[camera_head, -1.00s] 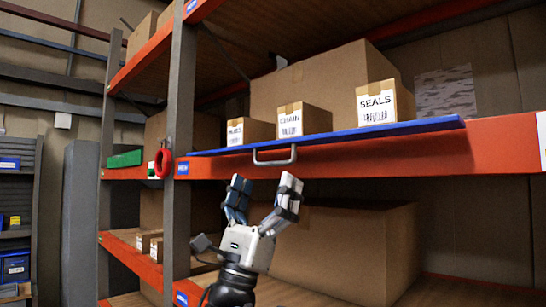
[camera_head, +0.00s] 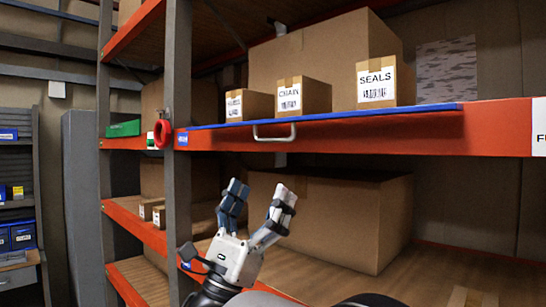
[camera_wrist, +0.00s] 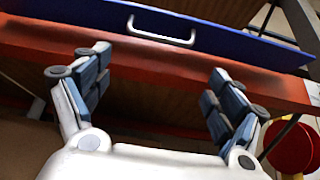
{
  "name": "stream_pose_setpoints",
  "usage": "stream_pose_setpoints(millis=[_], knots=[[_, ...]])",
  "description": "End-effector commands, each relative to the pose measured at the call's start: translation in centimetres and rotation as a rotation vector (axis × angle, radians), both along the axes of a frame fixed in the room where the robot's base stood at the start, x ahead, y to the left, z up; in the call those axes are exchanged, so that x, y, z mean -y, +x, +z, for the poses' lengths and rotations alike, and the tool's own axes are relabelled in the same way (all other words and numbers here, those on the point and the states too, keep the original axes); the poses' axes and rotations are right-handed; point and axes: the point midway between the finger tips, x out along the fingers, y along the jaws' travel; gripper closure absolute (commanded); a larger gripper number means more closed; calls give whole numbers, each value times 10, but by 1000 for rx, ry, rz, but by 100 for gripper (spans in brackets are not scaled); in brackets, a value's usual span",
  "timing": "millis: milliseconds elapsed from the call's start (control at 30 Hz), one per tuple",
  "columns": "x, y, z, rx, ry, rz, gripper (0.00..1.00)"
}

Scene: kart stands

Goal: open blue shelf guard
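The blue shelf guard (camera_head: 350,113) runs along the upper red beam and shows as a thin, nearly edge-on strip in the head view; its exact tilt is hard to tell. Its grey handle (camera_head: 274,134) hangs at the front, before the red beam. In the wrist view the guard (camera_wrist: 235,40) shows as a wider blue panel at the top, with the handle (camera_wrist: 160,36) on it. My gripper (camera_head: 261,190) points up, below the handle and apart from it. Its fingers are spread and empty, as the wrist view also shows (camera_wrist: 158,80).
Boxes labelled CHAIN (camera_head: 303,96) and SEALS (camera_head: 385,84) stand behind the guard with a smaller box (camera_head: 249,105). The red beam (camera_head: 500,127) crosses above my gripper. A grey post (camera_head: 177,60) stands to the left, with a red ring (camera_head: 162,133) beside it. A large carton (camera_head: 340,220) fills the lower shelf.

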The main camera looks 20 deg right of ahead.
Motion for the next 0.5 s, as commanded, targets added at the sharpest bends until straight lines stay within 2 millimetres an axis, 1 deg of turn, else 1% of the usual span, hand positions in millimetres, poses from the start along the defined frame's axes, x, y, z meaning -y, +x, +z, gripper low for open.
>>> stream_pose_setpoints(millis=[33, 200, 300, 367, 433, 500], knots=[[2, -1, 8, -27, 54, 6, 21], [13, -10, -11, -92, 210, -4, 33], [17, -14, -19, -110, 254, -13, 39], [20, -15, -21, -112, 266, -16, 43], [25, -14, -20, -111, 270, -19, 48], [31, -12, -14, -110, 269, -19, 53]])
